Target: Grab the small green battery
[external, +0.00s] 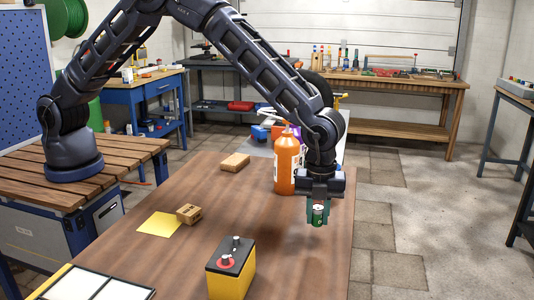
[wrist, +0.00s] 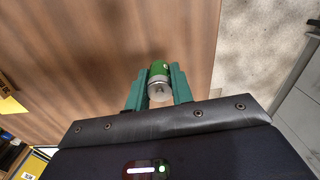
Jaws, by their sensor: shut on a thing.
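The small green battery (external: 319,216) is held at the end of my gripper (external: 318,212), near the right edge of the brown table (external: 290,262). In the wrist view the battery (wrist: 159,78) sits between the two green fingers of my gripper (wrist: 158,86), with its silver end facing the camera. The fingers are shut on its sides. In the external view the battery appears above the table top, but its exact height is hard to tell.
An orange bottle (external: 287,163) stands close behind my gripper. A yellow and black car battery (external: 231,268) stands at the front. A small cardboard box (external: 189,213), a yellow sheet (external: 159,224) and a tan block (external: 235,162) lie on the left. The table's middle is clear.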

